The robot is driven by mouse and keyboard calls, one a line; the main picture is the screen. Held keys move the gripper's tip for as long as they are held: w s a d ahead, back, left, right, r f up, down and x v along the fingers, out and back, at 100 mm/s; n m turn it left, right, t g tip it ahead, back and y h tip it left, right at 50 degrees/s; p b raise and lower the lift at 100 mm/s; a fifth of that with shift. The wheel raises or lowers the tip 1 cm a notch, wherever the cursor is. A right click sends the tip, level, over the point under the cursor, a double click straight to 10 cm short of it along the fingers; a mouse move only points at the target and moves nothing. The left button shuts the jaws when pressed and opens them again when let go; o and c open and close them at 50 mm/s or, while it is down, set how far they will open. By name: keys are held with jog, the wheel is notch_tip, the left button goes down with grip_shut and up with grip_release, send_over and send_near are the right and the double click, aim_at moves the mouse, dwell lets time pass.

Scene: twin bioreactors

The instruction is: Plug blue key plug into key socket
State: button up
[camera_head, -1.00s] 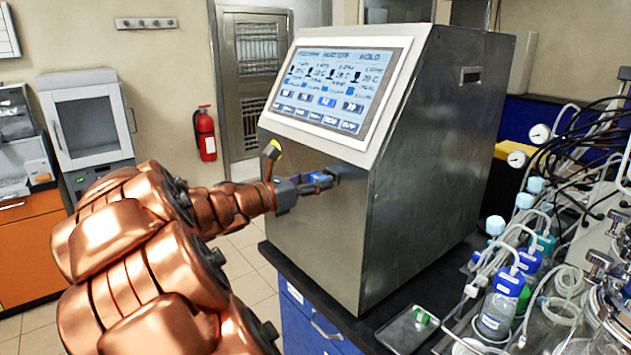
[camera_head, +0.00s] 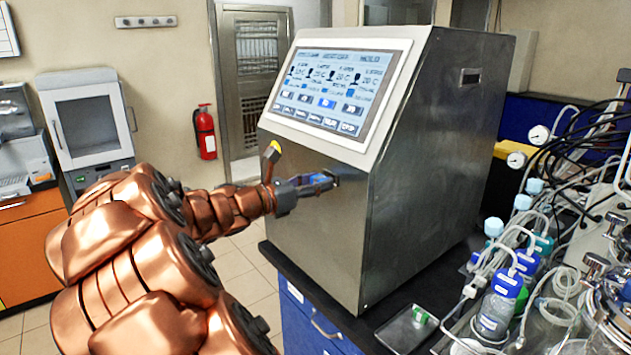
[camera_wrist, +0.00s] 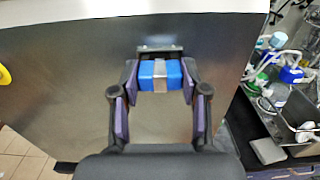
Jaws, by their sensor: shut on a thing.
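The blue key plug (camera_wrist: 160,76) is a small blue block with a silver band across its middle. My gripper (camera_wrist: 160,78) is shut on it, one finger on each side. In the head view my gripper (camera_head: 322,182) holds the plug (camera_head: 317,179) at the front face of the steel cabinet. The key socket (camera_wrist: 160,48) is a small grey metal piece on that face, just beyond the plug and mostly hidden by it. I cannot tell whether the plug's front end is inside the socket or only close to it.
The steel cabinet (camera_head: 430,160) carries a tilted touch screen (camera_head: 338,90) above my gripper. It stands on a dark bench top. A tray with a green item (camera_head: 408,328) and several bottles with tubing (camera_head: 500,305) are on the right.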

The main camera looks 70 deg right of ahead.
jog(key=shift+s+d, duration=0.35)
jog(key=shift+d, duration=0.3)
dwell(0.9)
jog(key=o, duration=1.1)
jog(key=o, duration=0.6)
jog(key=shift+c, duration=0.2)
jog(key=v, duration=1.2)
